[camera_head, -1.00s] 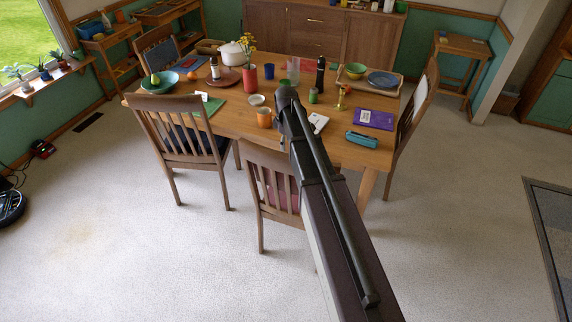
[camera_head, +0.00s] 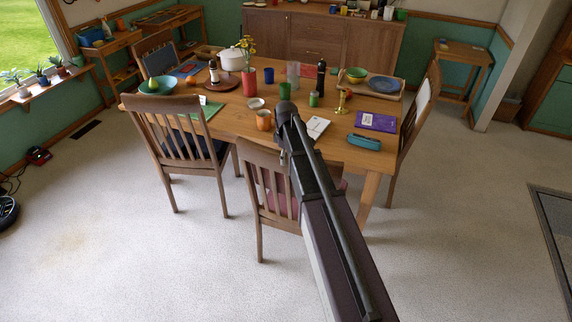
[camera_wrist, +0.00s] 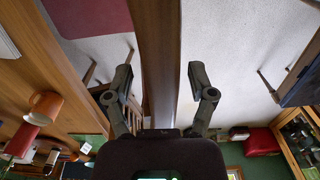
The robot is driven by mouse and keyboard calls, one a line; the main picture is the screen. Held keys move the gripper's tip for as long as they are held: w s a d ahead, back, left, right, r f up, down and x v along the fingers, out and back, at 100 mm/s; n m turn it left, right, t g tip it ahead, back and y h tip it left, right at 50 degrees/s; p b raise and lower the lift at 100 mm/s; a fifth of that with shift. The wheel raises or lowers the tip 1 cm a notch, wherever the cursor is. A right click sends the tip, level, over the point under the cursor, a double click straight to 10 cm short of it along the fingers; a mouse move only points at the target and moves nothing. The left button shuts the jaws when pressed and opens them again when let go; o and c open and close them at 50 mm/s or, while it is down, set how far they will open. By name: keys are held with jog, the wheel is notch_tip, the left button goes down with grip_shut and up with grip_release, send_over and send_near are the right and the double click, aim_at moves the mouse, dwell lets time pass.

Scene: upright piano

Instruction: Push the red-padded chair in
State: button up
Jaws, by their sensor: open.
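The red-padded chair (camera_head: 262,182) stands at the table's near side, its slatted wooden back toward me. The seat's far edge and right side are partly hidden by the arm and table. In the wrist view the chair's top rail (camera_wrist: 159,50) runs between the fingers of my gripper (camera_wrist: 160,78), and the red pad (camera_wrist: 90,15) shows beside it. The fingers are open and spread, one on each side of the rail; contact cannot be told.
The wooden table (camera_head: 232,122) carries cups, books and dishes, with an orange mug (camera_head: 264,120) near its front edge. A dark-padded chair (camera_head: 180,145) stands to the left, another chair (camera_head: 415,120) to the right. The carpet (camera_head: 130,260) in front is clear.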

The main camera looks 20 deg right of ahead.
jog(key=shift+f+b, duration=0.5)
jog(key=shift+f, duration=0.25)
jog(key=shift+w, duration=0.1)
grip_shut()
